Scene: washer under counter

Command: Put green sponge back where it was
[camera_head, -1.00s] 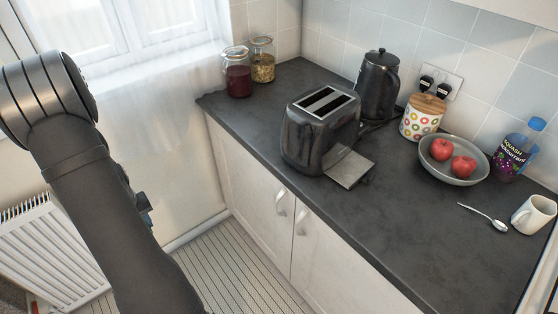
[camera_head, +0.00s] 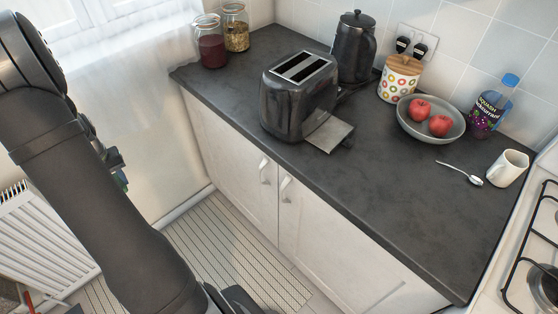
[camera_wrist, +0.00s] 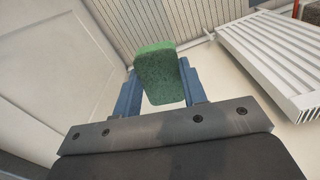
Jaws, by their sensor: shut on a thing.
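In the wrist view, the green sponge (camera_wrist: 160,76) is held between the two blue fingers of my gripper (camera_wrist: 160,82). The gripper is shut on it. Behind the sponge are pale floor and wall surfaces, and it looks clear of them. In the head view my dark arm fills the left side; the gripper is mostly hidden behind it, and I cannot make out the sponge there.
The dark worktop (camera_head: 390,210) carries a toaster (camera_head: 298,95), kettle (camera_head: 355,48), fruit bowl (camera_head: 402,124), spoon (camera_head: 460,172) and mug (camera_head: 507,168). A hob (camera_head: 540,270) is at right. A radiator (camera_wrist: 270,60) is near the gripper. The worktop's front middle is clear.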

